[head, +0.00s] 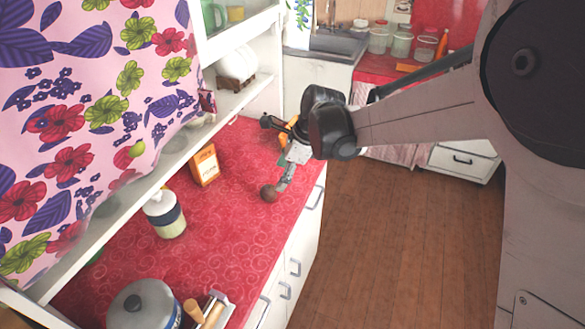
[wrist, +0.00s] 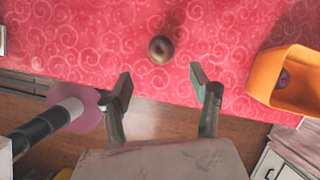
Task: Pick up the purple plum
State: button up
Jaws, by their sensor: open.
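A small round brown fruit with a dark dimple (wrist: 160,49) lies on the red swirl-patterned cloth. It also shows in the head view (head: 268,194), near the counter's front edge. A small purple round thing (wrist: 284,78) is partly seen inside an orange container at the right of the wrist view; I cannot tell for sure which of the two is the plum. My gripper (wrist: 160,82) is open and empty, its two fingers apart. The brown fruit shows beyond the fingertips, centred between them. In the head view my gripper (head: 284,181) is just above and right of it.
The orange container (wrist: 262,80) stands right of the fingers in the wrist view. An orange box (head: 204,166), a lidded jar (head: 165,214) and a grey pot (head: 144,305) stand along the counter. A shelf overhangs its left side. Cloth around the brown fruit is clear.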

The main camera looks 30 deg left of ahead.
aim_at(271, 187)
jog(key=x, duration=0.4)
jog(key=shift+a+f, duration=0.1)
jog(key=shift+p+x, duration=0.9)
jog(key=shift+x, duration=1.7)
jog(key=shift+a, duration=0.2)
jog(key=shift+c, duration=0.5)
jog(key=c, duration=1.1)
